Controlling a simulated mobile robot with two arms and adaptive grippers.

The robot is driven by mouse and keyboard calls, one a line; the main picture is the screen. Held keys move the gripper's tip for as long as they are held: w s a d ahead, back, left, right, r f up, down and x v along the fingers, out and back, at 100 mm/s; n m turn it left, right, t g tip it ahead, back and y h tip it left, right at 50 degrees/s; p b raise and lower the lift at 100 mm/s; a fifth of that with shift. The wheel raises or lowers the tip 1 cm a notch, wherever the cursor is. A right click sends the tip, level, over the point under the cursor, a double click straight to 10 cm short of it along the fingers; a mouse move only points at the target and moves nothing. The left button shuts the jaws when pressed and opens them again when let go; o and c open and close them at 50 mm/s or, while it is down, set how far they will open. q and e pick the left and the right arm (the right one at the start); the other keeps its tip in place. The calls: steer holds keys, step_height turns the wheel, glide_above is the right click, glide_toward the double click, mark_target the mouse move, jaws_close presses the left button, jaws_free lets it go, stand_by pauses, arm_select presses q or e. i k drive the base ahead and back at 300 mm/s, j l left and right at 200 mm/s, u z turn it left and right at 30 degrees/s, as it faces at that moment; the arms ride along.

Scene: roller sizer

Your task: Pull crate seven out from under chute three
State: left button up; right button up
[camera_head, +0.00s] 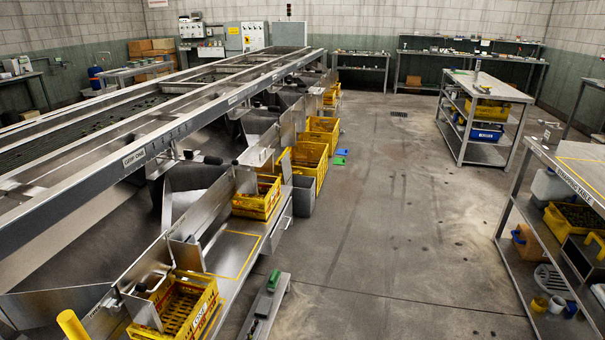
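Several yellow crates stand in a row along the right side of the long roller sizer (165,138), under its metal chutes. The nearest crate (206,308) is at the bottom left; its side label is too small to read. A second crate (258,207) sits on a ledge farther along, and a larger third crate (314,165) is beyond it, partly behind a metal panel. Farther crates (323,126) are small and partly hidden by chute plates. I cannot tell which crate is seven or which chute is three. Neither of my grippers is in view.
A grey bin (303,196) stands beside the sizer. A metal stand with a green item (273,281) is at bottom centre. Green and blue pieces lie on the floor. A wheeled rack (484,88) and a shelved table (565,180) stand right. The middle floor (385,200) is clear.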

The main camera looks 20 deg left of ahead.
mark_target(308, 164)
steer(key=i+u, duration=0.35)
steer(key=i, duration=4.55)
steer(key=i+l+u, duration=0.1)
steer(key=i, duration=0.55)
steer(key=i+l+u, duration=0.1)
steer(key=i, duration=0.6)
